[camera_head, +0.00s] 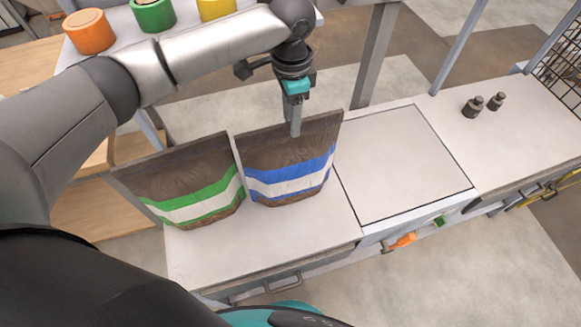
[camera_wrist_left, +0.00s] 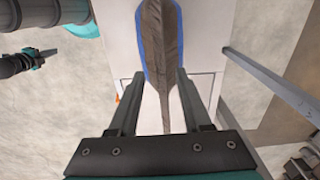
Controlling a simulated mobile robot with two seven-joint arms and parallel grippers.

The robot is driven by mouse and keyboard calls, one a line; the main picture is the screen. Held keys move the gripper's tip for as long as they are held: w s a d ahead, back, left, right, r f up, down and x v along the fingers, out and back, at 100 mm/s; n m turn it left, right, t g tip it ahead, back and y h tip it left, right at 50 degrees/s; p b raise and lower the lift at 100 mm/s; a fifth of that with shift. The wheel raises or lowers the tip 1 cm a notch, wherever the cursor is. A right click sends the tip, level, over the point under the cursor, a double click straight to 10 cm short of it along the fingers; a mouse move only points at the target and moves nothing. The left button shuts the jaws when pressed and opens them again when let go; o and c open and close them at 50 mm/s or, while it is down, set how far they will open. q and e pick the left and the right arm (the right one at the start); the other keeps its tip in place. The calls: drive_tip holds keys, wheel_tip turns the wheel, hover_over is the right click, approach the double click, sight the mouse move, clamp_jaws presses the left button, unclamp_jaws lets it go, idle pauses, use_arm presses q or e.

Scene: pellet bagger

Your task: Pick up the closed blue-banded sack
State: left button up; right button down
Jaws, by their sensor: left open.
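The blue-banded sack (camera_head: 290,171) stands upright on the pale bench, its brown top edge flat and closed. My left gripper (camera_head: 295,130) is over it from above, fingers pointing down at the top edge. In the left wrist view, the sack's top edge (camera_wrist_left: 160,50) runs between the two open fingers of the left gripper (camera_wrist_left: 156,80), with a gap on each side. At the left of that view, a dark and teal end of what looks like my right gripper (camera_wrist_left: 45,54) shows small; its jaws are unclear.
A green-banded sack (camera_head: 190,186) stands close on the left of the blue-banded one. A square plate (camera_head: 403,163) is set in the bench at right, bare. Two dark weights (camera_head: 483,103) stand farther right. Orange, green and yellow tubs (camera_head: 88,32) stand behind. A grey post (camera_head: 375,55) rises behind the bench.

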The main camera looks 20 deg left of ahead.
use_arm(q)
wheel_tip(320, 180, down, 4)
drive_tip(key=shift+a+r, duration=0.1)
drive_tip(key=shift+r, duration=0.05)
clamp_jaws()
idle(0.3)
idle(1.0)
drive_tip(key=shift+w+r, duration=0.1)
drive_tip(key=shift+r, duration=0.05)
